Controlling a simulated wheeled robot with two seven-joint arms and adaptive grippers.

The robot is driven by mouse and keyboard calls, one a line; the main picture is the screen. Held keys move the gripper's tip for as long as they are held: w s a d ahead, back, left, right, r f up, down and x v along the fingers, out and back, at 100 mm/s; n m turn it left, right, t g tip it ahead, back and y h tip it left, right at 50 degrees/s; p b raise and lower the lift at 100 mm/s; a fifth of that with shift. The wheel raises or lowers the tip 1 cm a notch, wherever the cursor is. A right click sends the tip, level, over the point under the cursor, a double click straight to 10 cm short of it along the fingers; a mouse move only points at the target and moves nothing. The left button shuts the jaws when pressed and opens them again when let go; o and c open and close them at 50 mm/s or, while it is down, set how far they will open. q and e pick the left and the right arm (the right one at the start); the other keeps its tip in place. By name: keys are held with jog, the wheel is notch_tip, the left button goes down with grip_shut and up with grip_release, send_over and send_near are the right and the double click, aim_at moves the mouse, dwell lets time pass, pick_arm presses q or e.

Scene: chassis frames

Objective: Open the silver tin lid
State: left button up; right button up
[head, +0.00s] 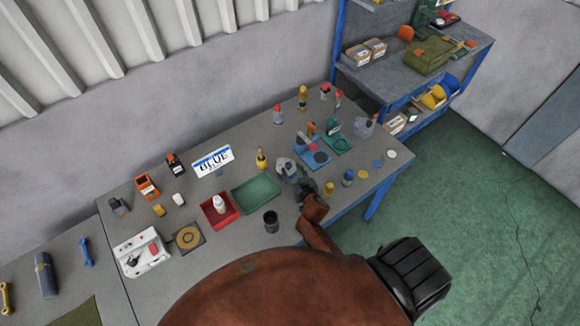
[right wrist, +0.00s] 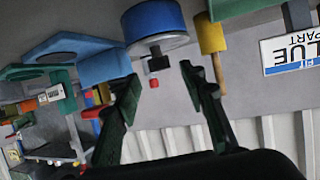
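The tin shows in the right wrist view as a blue cylinder (right wrist: 153,18) with a silver rim and lid (right wrist: 160,42). A small black knob (right wrist: 158,63) sticks out from the lid. The picture is turned over, so the lid side faces down in it. My right gripper (right wrist: 160,74) is open. Its two dark fingers stand apart to either side of the knob, and I see no contact. In the head view my right gripper (head: 298,181) is over the table beside the green tray; it partly hides the silver-grey tin (head: 285,165). My left gripper is not in view.
A blue bottle (head: 348,177) stands to the right of my gripper. A blue shelf (head: 408,72) is at the back right.

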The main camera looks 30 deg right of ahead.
aim_at(289, 166)
jog(key=x, duration=0.2)
jog(key=shift+w+f, duration=0.2)
jog(key=shift+w, duration=0.15)
jog(key=shift+w+f, duration=0.1)
jog(key=shift+w, duration=0.1)
jog(key=shift+w+d, duration=0.1)
jog(key=c, duration=0.8)
grip_shut()
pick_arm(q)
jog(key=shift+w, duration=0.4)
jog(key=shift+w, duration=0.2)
